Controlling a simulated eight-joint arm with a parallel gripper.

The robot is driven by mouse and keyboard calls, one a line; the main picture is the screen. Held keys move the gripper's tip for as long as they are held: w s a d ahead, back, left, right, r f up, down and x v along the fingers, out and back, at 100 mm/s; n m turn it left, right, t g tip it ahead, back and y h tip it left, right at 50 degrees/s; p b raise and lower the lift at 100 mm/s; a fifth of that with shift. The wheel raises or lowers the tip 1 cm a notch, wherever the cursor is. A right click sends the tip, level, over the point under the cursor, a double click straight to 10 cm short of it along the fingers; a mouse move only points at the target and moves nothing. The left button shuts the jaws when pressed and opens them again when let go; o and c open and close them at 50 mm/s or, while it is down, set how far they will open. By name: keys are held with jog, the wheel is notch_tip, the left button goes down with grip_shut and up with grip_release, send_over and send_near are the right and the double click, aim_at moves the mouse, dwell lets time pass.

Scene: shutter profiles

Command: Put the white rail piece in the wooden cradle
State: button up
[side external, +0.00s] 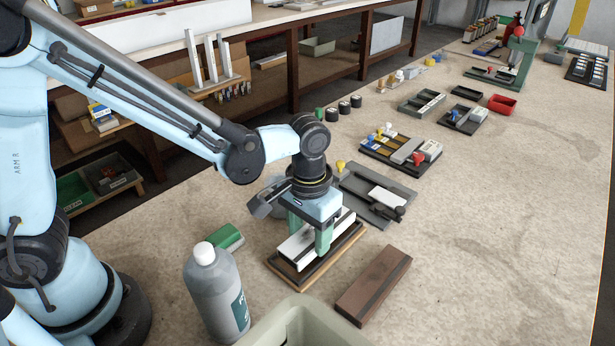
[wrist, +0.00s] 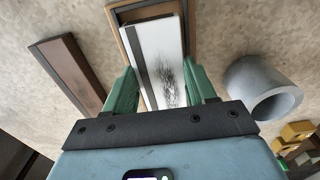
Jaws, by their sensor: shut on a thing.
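The white rail piece (side external: 296,245) is a long pale bar held between the two green fingers of my gripper (side external: 309,240). In the wrist view the rail piece (wrist: 157,62) shows a dark strip along its left side and grey scuffs. My gripper (wrist: 161,90) is shut on its sides. The wooden cradle (side external: 285,273) is a brown-rimmed, dark-lined frame on the bench directly under the rail piece. Its rim also shows in the wrist view (wrist: 193,22). The rail lies roughly along the cradle's length. Whether it touches the cradle floor I cannot tell.
A dark brown block (side external: 374,285) lies right of the cradle. A grey bottle (side external: 217,292) with a white cap and a green block (side external: 228,237) stand left. A pale bin (side external: 290,318) is in front. A grey fixture (side external: 375,193) lies just behind.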

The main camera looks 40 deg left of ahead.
aim_at(308, 238)
jog(key=shift+f, duration=0.7)
jog(key=o, duration=1.2)
jog(key=shift+c, duration=0.2)
jog(key=shift+a, duration=0.1)
jog(key=shift+a, duration=0.1)
notch_tip(308, 238, up, 13)
jog(key=s+a+t, duration=0.2)
jog(key=a+t, duration=0.1)
jog(key=a, duration=0.3)
jog(key=s+a+t, duration=0.2)
jog(key=a+t, duration=0.2)
jog(key=a, duration=0.3)
jog(key=shift+s+a+f, duration=0.25)
jog(key=shift+a+f, duration=0.05)
jog(key=shift+f, duration=0.15)
